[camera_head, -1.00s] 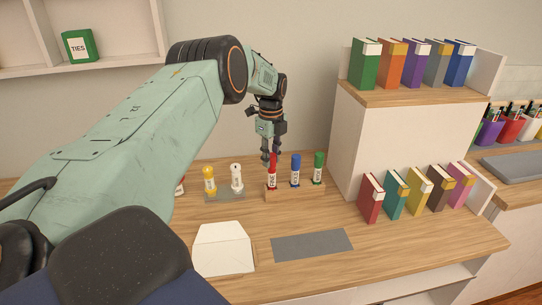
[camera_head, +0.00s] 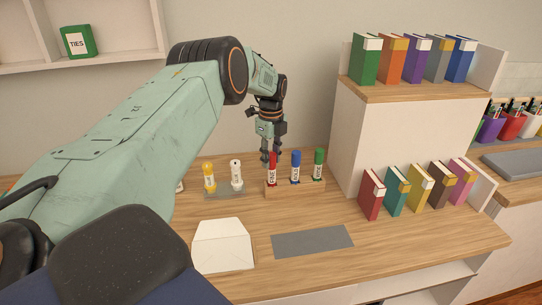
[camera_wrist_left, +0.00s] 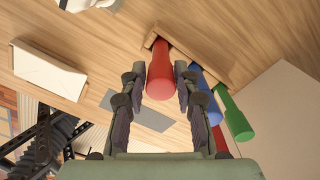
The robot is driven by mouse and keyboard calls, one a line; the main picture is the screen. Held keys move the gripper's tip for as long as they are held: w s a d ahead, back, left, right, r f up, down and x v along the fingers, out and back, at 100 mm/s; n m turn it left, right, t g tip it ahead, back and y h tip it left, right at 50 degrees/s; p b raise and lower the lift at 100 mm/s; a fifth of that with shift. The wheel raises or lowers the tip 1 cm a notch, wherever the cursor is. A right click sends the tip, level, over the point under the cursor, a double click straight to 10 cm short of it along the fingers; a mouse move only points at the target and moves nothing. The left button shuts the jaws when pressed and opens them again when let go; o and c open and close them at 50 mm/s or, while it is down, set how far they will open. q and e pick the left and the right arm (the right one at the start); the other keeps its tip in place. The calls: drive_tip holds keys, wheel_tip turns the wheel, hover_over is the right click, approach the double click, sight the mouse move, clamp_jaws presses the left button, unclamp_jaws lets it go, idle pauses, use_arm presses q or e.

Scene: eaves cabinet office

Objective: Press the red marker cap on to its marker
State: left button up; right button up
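The red marker (camera_head: 272,175) stands upright in the wooden holder (camera_head: 308,188), left of a blue and a green marker. Its red cap (camera_head: 272,157) is on top, in line with the marker; whether it is fully seated cannot be told. My left gripper (camera_head: 271,160) points down over it. In the left wrist view, its two fingers (camera_wrist_left: 160,72) stand on either side of the red cap (camera_wrist_left: 161,80), with what looks like a thin gap at each side. The gripper looks open. My right gripper is not in view.
The blue marker (camera_head: 295,168) and green marker (camera_head: 318,165) stand close on the right. Yellow (camera_head: 209,178) and white (camera_head: 236,175) items stand on a grey base to the left. An envelope (camera_head: 223,246) and grey mat (camera_head: 312,242) lie in front. Books (camera_head: 371,194) stand right.

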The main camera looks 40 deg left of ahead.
sight(271, 154)
use_arm(q)
drive_tip(key=o, duration=0.4)
drive_tip(key=shift+w, duration=0.1)
drive_tip(key=shift+r, duration=0.15)
wheel_tip(271, 154, up, 11)
drive_tip(key=shift+f, duration=0.2)
drive_tip(key=shift+r, duration=0.65)
